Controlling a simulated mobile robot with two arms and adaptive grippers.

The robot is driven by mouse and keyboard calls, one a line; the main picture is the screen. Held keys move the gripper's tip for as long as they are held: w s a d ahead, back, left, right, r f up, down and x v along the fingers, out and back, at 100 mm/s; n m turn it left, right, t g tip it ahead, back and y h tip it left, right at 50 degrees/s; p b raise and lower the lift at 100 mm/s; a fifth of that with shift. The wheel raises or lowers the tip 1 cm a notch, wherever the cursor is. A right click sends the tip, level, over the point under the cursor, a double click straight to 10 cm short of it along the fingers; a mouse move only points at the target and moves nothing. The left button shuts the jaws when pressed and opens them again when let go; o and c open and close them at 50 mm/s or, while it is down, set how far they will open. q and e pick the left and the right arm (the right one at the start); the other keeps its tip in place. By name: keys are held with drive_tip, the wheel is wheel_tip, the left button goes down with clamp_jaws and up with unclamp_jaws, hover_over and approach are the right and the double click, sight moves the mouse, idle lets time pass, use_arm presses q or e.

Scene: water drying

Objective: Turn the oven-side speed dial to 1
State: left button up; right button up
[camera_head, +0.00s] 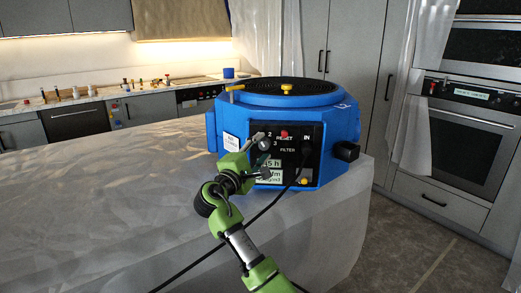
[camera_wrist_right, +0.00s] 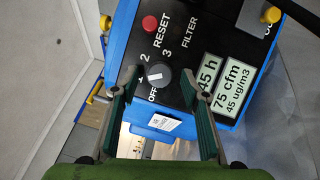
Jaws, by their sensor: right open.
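A blue box-shaped machine (camera_head: 338,128) with a black front panel stands on the sheet-covered counter. Its round dark grey speed dial (camera_wrist_right: 160,75) shows in the right wrist view, below the 2 and 3 labels and above OFF. The dial's white mark points left in that view, toward the left finger; I cannot tell the exact setting. My right gripper (camera_head: 261,150) is open at the panel. In the wrist view its fingertips (camera_wrist_right: 160,80) lie on either side of the dial; I cannot tell whether they touch it. In the head view the gripper partly hides the dial. My left gripper is not in view.
On the panel are a red RESET button (camera_wrist_right: 150,24), a yellow knob (camera_wrist_right: 271,15) and pale readouts (camera_wrist_right: 228,90). A black cable (camera_head: 240,224) runs from the panel. The sheet-covered counter (camera_head: 110,190) is clear at left. Wall ovens (camera_head: 465,150) stand at the right.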

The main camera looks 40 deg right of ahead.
drive_tip(key=v, duration=1.1)
drive_tip(key=shift+a, duration=0.4)
drive_tip(key=shift+s+f, duration=0.1)
drive_tip(key=shift+s, duration=0.05)
